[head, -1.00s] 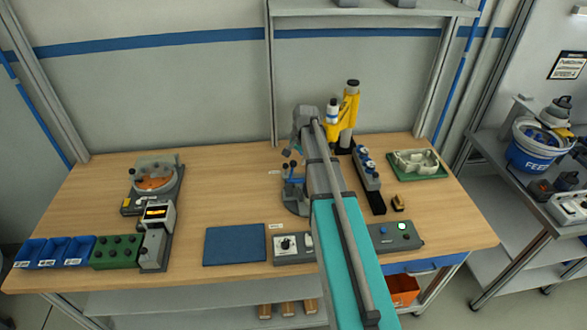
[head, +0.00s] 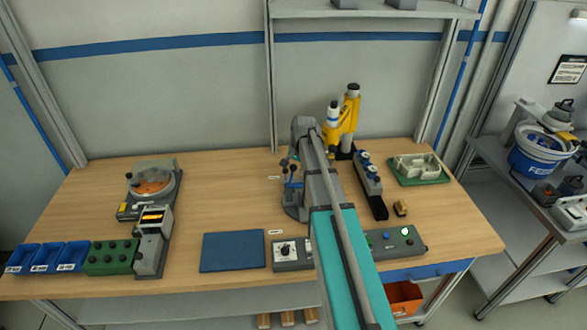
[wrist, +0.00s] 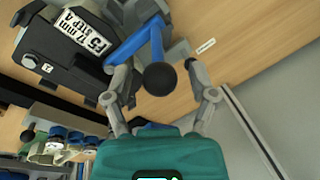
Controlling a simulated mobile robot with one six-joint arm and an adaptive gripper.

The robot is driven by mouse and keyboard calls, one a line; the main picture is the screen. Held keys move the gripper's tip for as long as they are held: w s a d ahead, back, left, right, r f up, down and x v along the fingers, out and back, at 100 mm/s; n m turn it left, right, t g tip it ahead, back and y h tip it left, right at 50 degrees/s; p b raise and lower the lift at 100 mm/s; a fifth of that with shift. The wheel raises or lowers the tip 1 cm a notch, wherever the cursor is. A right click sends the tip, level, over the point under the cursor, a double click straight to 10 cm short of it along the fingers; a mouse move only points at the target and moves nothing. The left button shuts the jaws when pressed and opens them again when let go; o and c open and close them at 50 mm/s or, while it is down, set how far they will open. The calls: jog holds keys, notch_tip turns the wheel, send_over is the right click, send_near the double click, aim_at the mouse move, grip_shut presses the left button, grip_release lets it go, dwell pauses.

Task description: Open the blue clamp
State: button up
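The blue clamp (head: 293,199) stands on the table left of my forearm, partly hidden by the arm in the head view. In the wrist view its blue lever (wrist: 140,42) rises from a grey body and ends in a black ball knob (wrist: 160,79). My gripper (wrist: 158,66) is open, with its two grey fingers apart on either side of the knob in the picture. I see no clear contact, and the depth between fingers and knob is hard to tell. In the head view the gripper is small and mostly hidden beside the clamp.
A yellow device (head: 350,120) and a dark rail unit (head: 371,185) stand right of my arm. A blue mat (head: 233,251) and a dial box (head: 292,254) lie in front.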

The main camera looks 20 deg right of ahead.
grip_shut()
jog(key=shift+d, duration=0.1)
jog(key=shift+a, duration=0.2)
dwell(0.5)
